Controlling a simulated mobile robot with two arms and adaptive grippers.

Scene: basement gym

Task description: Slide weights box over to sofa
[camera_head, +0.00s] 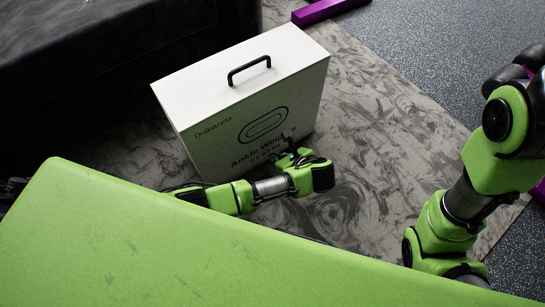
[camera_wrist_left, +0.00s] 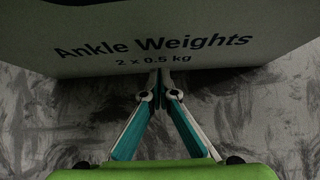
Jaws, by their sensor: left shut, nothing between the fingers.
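The weights box (camera_head: 225,107) is a white carton with a black top handle and the words "Ankle Weights". It stands upright on a grey patterned mat, close to the dark sofa (camera_head: 100,60) at the upper left. My left gripper (camera_head: 287,150) is at the box's lower front face, toward its right side. In the left wrist view the shut fingers (camera_wrist_left: 159,75) meet at the lower edge of the box's printed face (camera_wrist_left: 200,50), with nothing between them. They appear to touch the face or come very near it. My right arm shows at the right, but its gripper is out of view.
The grey mat (camera_head: 370,130) is clear to the right of the box. Purple bars, one at the top (camera_head: 325,10), lie beyond the mat on speckled dark flooring (camera_head: 420,40). My green body fills the lower foreground.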

